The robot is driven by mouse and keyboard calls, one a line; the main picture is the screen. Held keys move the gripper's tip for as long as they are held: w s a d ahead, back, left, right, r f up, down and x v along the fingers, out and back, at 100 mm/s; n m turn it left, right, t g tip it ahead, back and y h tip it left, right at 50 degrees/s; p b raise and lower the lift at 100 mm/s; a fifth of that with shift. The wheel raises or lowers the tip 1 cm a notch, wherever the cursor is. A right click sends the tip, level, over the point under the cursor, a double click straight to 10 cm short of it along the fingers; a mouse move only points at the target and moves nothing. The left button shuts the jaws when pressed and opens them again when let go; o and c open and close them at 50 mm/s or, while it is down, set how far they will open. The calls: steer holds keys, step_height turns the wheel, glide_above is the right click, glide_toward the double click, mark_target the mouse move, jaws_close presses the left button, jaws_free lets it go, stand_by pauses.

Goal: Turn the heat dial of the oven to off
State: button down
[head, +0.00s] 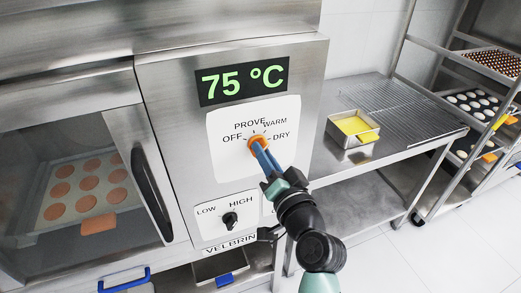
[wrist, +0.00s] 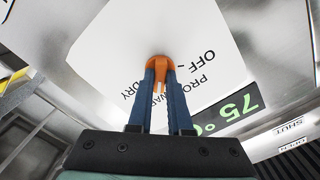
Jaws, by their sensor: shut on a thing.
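The orange heat dial (head: 252,139) sits on a white plate (head: 228,165) marked OFF, PROVE, WARM and DRY on the oven front (head: 160,90). The display (head: 242,81) above it reads 75 °C. My gripper (head: 261,149) has its blue fingers closed on either side of the dial. In the wrist view, the orange dial (wrist: 160,62) shows at the tips of my gripper (wrist: 161,76). A pale mark on the dial shows between the fingers. The fingers partly cover the dial, so I cannot tell which label it points to.
A second, black dial (head: 230,220) marked LOW and HIGH sits lower left. The oven door has a dark handle (head: 151,190). A steel table (head: 400,120) on the right holds a tin of yellow contents (head: 354,126). A rack with trays (head: 480,98) stands far right.

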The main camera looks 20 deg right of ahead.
steer(key=shift+f+b, duration=0.15)
steer(key=shift+b, duration=0.2)
steer(key=n+b, duration=0.4)
steer(key=shift+b, duration=0.3)
steer(key=shift+n, duration=0.3)
steer(key=shift+b, duration=0.4)
steer(key=shift+n+b, duration=2.2)
steer(key=shift+b, duration=0.05)
